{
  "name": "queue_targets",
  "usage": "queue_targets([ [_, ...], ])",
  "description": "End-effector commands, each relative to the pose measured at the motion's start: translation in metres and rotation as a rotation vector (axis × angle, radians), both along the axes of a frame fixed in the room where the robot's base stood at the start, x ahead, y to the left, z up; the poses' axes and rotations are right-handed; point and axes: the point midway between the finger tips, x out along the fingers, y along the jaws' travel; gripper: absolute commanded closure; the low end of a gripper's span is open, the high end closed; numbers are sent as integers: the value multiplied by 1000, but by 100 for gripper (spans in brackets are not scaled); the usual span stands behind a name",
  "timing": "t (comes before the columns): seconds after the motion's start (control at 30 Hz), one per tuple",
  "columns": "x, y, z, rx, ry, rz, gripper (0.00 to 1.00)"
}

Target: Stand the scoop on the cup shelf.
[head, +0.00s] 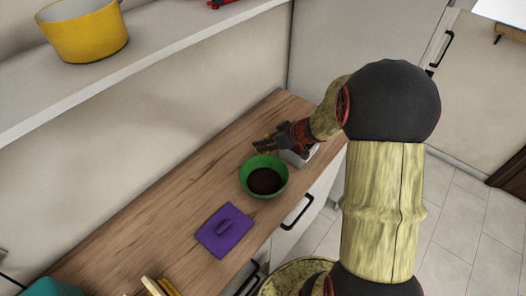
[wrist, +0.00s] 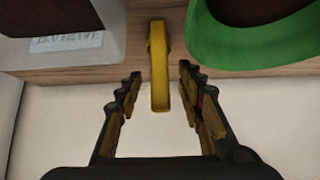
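My gripper (head: 268,143) is low over the far part of the counter, just behind the green bowl (head: 263,175). In the wrist view its two fingers (wrist: 160,100) are open. A yellow bar-shaped piece (wrist: 158,70), which looks like the scoop's handle, is between them, with a gap on each side. The rest of the scoop cannot be made out, and the scoop is not clear in the head view. The green bowl, with dark brown contents, also shows in the wrist view (wrist: 215,55). A white shelf (head: 150,75) runs along the wall; whether it is the cup shelf is unclear.
A white labelled container (wrist: 70,48) with a dark top is at left in the wrist view. A red thing (head: 222,3) is farther along.

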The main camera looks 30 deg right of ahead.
Motion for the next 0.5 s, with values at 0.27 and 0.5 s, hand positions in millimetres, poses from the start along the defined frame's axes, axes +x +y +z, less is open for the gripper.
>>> queue_targets([
  [0.27, 4, 1, -4, -1, 0, 0, 62],
  [0.5, 4, 1, -4, -1, 0, 0, 73],
])
